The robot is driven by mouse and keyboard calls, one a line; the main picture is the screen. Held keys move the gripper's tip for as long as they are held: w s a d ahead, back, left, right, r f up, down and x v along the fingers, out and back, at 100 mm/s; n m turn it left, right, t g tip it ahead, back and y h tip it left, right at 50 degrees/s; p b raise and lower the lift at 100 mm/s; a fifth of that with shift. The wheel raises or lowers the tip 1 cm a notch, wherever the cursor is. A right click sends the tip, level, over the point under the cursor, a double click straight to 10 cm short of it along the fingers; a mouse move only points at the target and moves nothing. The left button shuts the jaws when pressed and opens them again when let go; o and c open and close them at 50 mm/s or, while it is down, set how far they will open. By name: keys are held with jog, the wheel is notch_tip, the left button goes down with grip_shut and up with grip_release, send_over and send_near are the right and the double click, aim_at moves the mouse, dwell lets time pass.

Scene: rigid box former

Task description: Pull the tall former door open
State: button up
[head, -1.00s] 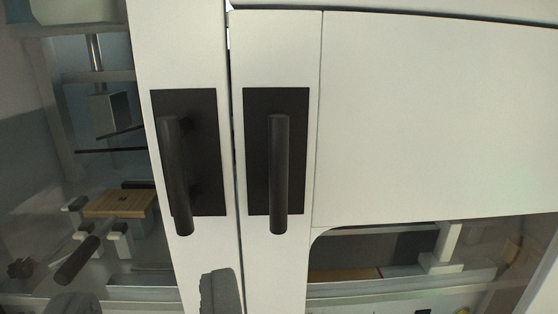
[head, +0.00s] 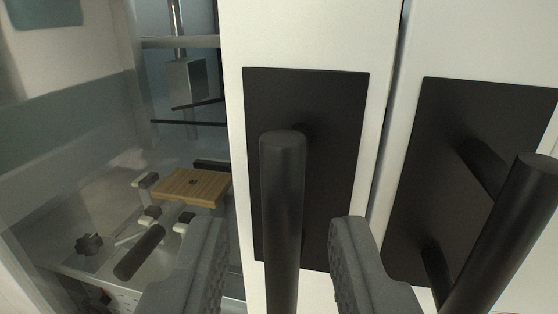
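Two white door panels stand side by side in front of me, with a narrow vertical gap between them. The left door (head: 310,30) carries a black upright bar handle (head: 282,190) on a black plate (head: 340,110). The right door (head: 480,35) carries a similar black handle (head: 505,225) on its own plate (head: 450,130). My gripper (head: 280,245) is open, one grey finger on each side of the left handle's lower part. I cannot tell whether either finger touches the bar. The handle's lower end is out of frame.
Left of the left door is a clear window or opening into the machine. Inside are a wooden block (head: 192,187), a grey metal box (head: 188,80), a black knob (head: 90,243) and a dark cylindrical grip (head: 140,252). The right handle stands close to my right finger.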

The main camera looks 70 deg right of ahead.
aim_at(281, 238)
jog(key=shift+x, duration=1.65)
grip_shut()
